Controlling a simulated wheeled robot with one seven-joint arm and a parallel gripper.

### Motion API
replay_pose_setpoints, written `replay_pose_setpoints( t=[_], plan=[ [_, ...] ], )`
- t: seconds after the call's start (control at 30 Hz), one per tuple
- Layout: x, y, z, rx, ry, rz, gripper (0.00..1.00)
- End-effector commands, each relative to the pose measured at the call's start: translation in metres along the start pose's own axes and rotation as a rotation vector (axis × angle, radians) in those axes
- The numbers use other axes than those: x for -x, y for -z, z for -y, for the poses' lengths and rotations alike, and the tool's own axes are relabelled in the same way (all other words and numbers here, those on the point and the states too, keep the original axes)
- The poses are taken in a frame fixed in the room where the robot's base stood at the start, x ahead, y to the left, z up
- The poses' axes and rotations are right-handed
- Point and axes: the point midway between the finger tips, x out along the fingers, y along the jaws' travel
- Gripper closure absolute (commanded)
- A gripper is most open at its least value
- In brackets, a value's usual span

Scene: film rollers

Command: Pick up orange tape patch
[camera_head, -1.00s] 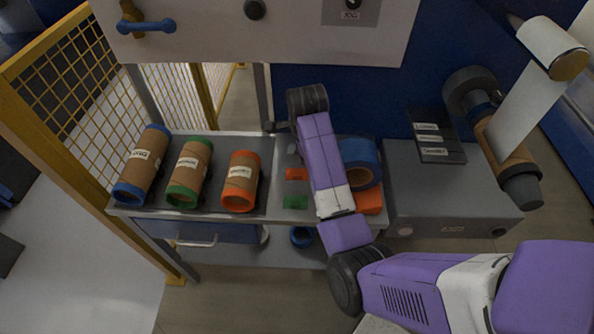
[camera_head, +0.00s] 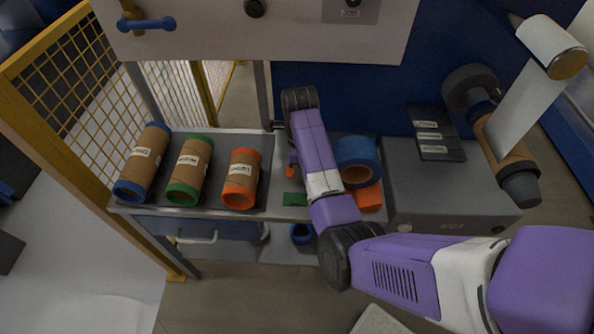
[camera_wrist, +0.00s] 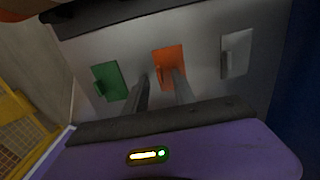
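The orange tape patch (camera_wrist: 168,60) lies on the grey table surface, just beyond my fingertips in the wrist view. In the head view a small part of the orange tape patch (camera_head: 290,171) shows left of my purple arm, which covers the rest. My gripper (camera_wrist: 159,77) has its two fingers apart, pointing at the patch's near edge, with nothing seen held between them. I cannot tell whether the fingertips touch the patch. A green patch (camera_wrist: 106,80) lies to its left and a pale grey patch (camera_wrist: 236,53) to its right.
Three brown rollers with blue (camera_head: 145,160), green (camera_head: 190,168) and orange (camera_head: 241,178) ends lie on the table (camera_head: 273,212) at left. A blue tape roll (camera_head: 357,160) and an orange block (camera_head: 369,196) sit right of my arm. A yellow mesh fence (camera_head: 70,85) stands left.

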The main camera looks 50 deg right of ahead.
Motion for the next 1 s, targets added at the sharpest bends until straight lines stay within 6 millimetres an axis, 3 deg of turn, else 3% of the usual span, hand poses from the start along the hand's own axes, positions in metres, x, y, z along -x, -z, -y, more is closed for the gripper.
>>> replay_pose_setpoints(
  t=[0.27,0.43,0.8,1.0],
  plan=[
    [-0.003,0.000,0.000,0.000,0.001,0.001,0.68],
    [-0.003,0.000,0.000,0.000,0.001,0.001,1.00],
    [-0.002,0.000,0.000,0.001,0.002,0.001,1.00],
    [0.009,-0.001,0.001,0.001,0.003,0.002,1.00]
  ],
)
